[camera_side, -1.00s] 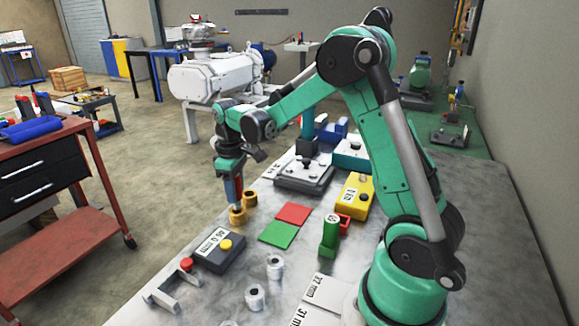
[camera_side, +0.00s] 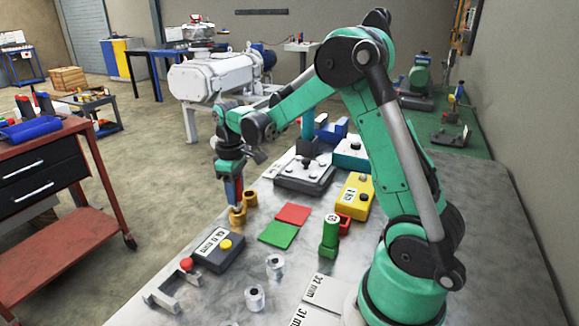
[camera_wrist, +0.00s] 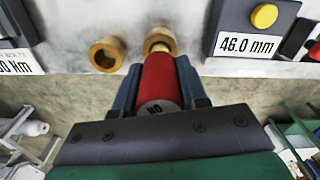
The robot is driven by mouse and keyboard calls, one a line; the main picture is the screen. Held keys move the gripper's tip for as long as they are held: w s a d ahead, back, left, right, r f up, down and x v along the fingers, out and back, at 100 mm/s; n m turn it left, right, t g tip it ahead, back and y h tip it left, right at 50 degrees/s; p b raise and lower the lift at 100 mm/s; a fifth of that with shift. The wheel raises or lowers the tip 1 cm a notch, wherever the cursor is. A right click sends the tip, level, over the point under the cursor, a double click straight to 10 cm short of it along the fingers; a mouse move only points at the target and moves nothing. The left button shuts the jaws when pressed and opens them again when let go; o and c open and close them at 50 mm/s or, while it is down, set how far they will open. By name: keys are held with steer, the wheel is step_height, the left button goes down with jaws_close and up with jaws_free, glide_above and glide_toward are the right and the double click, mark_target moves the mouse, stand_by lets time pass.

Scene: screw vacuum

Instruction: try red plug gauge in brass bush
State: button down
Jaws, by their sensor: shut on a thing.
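My gripper (camera_wrist: 160,95) is shut on the red plug gauge (camera_wrist: 162,78), one finger on each side of its handle. The handle's near end is marked "NO". In the side view my gripper (camera_side: 236,193) points down over the front brass bush (camera_side: 238,220). The gauge's pale tip is at this bush's mouth; I cannot tell how far in it is. In the wrist view the handle partly hides the bush (camera_wrist: 160,38). A second brass bush (camera_side: 250,197) stands close behind it and is empty in the wrist view (camera_wrist: 106,55). A green plug gauge (camera_side: 330,238) stands upright on the bench.
A green pad (camera_side: 279,234) and a red pad (camera_side: 293,214) lie right of the bushes. A dark box with a yellow button (camera_side: 219,251) stands in front, labelled "46.0 mm" in the wrist view. Two metal rings (camera_side: 274,266) (camera_side: 255,297) stand nearer the camera.

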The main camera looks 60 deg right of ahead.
steer(key=shift+f, duration=0.3)
steer(key=shift+r, duration=0.1)
stand_by(0.8)
steer(key=shift+r, duration=2.95)
